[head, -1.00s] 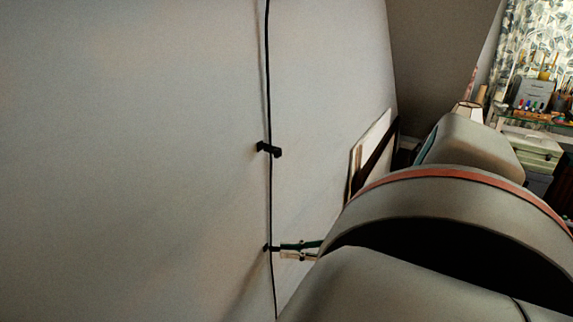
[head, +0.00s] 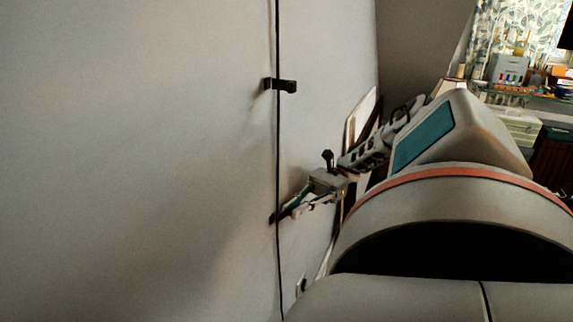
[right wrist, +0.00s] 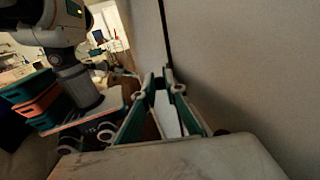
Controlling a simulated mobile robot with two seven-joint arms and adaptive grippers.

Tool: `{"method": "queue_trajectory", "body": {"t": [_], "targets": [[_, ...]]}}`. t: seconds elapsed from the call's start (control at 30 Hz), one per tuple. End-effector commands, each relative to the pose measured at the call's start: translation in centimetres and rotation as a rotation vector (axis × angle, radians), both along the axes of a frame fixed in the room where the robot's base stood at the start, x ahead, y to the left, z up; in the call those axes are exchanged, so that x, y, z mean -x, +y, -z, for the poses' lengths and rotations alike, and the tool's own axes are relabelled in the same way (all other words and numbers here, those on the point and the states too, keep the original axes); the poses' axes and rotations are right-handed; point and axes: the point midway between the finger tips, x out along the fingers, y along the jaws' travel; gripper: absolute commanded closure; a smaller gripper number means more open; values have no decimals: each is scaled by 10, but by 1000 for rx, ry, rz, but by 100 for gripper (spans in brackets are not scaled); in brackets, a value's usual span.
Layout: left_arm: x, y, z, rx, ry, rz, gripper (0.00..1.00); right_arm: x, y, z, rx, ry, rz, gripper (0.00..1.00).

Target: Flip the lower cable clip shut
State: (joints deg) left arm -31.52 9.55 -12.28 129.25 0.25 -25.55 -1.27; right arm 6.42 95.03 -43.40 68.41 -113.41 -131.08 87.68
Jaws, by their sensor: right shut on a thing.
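A black cable (head: 278,150) runs down the pale wall, and it also shows in the right wrist view (right wrist: 164,30). The lower cable clip (head: 272,219) is a small dark piece at the cable, mostly hidden by my fingertips. My right gripper (head: 284,213) reaches down-left to it from the right, shut on the lower clip. In the right wrist view its fingers (right wrist: 167,74) converge beside the cable; the clip's flap cannot be made out there. My left gripper is not in view.
The wall (head: 130,160) left of the cable is bare. A framed panel (head: 360,118) leans by the wall behind my right arm. Shelves with small items (head: 515,75) and a patterned curtain (head: 505,30) are at the far right.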

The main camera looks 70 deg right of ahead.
Motion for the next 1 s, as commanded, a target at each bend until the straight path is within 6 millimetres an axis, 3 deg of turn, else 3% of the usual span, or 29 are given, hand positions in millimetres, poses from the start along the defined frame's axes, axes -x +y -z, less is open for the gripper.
{"method": "queue_trajectory", "body": {"t": [0.03,0.6,0.63,0.7,1.0], "targets": [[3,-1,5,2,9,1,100,1,1,6,0,10,-18,100],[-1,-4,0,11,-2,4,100,-1,0,0,-4,-1,-52,100],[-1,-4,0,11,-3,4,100,-1,0,0,-4,-1,-52,86],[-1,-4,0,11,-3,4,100,-1,0,0,-4,-2,-51,74],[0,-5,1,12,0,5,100,-2,0,-1,-3,-2,-47,74]]}}
